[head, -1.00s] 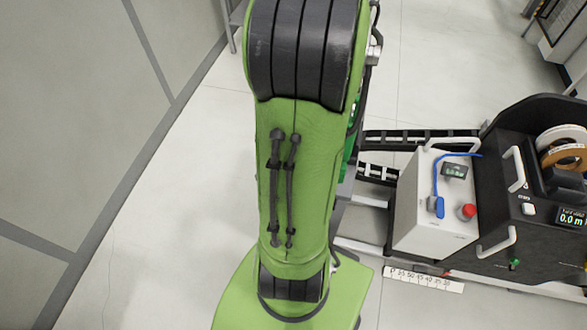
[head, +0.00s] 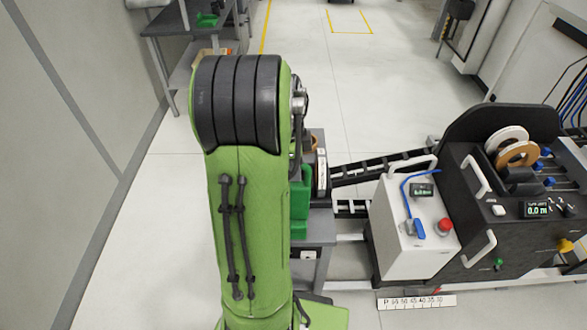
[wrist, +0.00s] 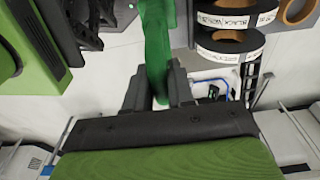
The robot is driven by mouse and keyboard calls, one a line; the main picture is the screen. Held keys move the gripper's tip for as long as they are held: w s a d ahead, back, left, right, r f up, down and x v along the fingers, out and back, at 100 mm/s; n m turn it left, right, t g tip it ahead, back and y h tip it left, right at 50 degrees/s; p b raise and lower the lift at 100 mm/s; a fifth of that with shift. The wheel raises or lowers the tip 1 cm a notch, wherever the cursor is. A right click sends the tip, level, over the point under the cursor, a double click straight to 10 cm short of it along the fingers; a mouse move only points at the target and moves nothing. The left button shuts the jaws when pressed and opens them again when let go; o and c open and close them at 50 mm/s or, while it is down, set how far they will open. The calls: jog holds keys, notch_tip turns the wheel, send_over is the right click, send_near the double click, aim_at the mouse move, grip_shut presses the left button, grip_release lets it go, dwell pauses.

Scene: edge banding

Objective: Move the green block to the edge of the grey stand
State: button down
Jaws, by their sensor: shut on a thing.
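In the wrist view, my gripper (wrist: 157,84) is shut on the green block (wrist: 157,45), with a dark finger on either side of it. In the head view, the green block (head: 301,205) shows just right of my green arm, which hides part of it. It is upright above or on the grey stand (head: 320,228); I cannot tell whether it touches the top. The gripper itself is hidden behind my arm in the head view.
Labelled tape rolls (wrist: 232,40) are close to the right of the block. A black banding machine (head: 490,200) with a white control box (head: 412,225) stands at the right. A grey workbench (head: 185,25) is at the back left. The floor between is clear.

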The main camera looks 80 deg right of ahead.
jog(key=shift+s, duration=0.1)
jog(key=shift+f, duration=0.15)
jog(key=c, duration=1)
grip_release()
jog(key=shift+o, duration=0.2)
notch_tip(320, 180, up, 12)
jog(key=w+p, duration=0.1)
jog(key=p, duration=0.1)
jog(key=shift+w+a+r, duration=0.15)
jog(key=shift+w+r, duration=0.1)
